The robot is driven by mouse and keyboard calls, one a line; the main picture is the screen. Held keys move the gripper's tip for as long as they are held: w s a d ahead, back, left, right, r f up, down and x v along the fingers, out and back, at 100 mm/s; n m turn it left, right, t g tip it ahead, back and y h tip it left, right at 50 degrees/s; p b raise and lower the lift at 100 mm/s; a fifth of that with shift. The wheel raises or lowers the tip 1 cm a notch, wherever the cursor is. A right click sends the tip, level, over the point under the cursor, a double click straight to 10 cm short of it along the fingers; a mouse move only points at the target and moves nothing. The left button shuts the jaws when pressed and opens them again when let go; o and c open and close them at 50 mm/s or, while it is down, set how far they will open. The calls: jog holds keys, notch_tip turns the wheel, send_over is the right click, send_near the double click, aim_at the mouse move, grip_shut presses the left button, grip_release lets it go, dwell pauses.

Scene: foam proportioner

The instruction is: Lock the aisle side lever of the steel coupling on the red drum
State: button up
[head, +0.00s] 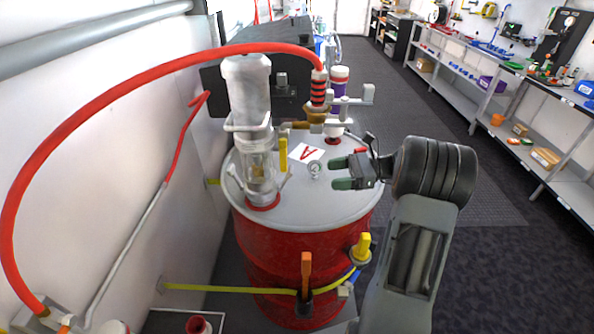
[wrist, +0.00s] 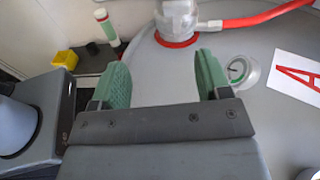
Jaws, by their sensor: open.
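The red drum (head: 300,250) stands upright with a grey lid (head: 335,205); the lid also fills much of the wrist view (wrist: 150,80). On its left part is the steel coupling (head: 262,190), under a clear cylinder with a white top, with a red ring at its base. A pale lever (head: 285,181) slants outward on its right, aisle side. The coupling's lower part shows at the top of the wrist view (wrist: 178,20); its lever position is unclear there. My gripper (head: 343,173) is open and empty above the lid, right of the coupling, its green fingers pointing left towards it.
A small round gauge (head: 315,168) and a card marked A (head: 305,152) are on the lid between gripper and coupling. A yellow handle (head: 283,155) stands behind the lever. A red hose (head: 120,90) arches overhead on the left. The aisle floor (head: 480,270) at right is clear.

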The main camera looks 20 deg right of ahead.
jog(key=d+m+t, duration=0.1)
jog(key=d, duration=0.1)
jog(key=y+p, duration=0.1)
jog(key=p, duration=0.2)
send_near(286, 180)
jog(key=w+a+r, duration=0.2)
jog(key=a, duration=0.4)
jog(key=shift+w+a+r+t, duration=0.25)
jog(key=shift+w+r+t, duration=0.05)
jog(key=shift+w+r, duration=0.1)
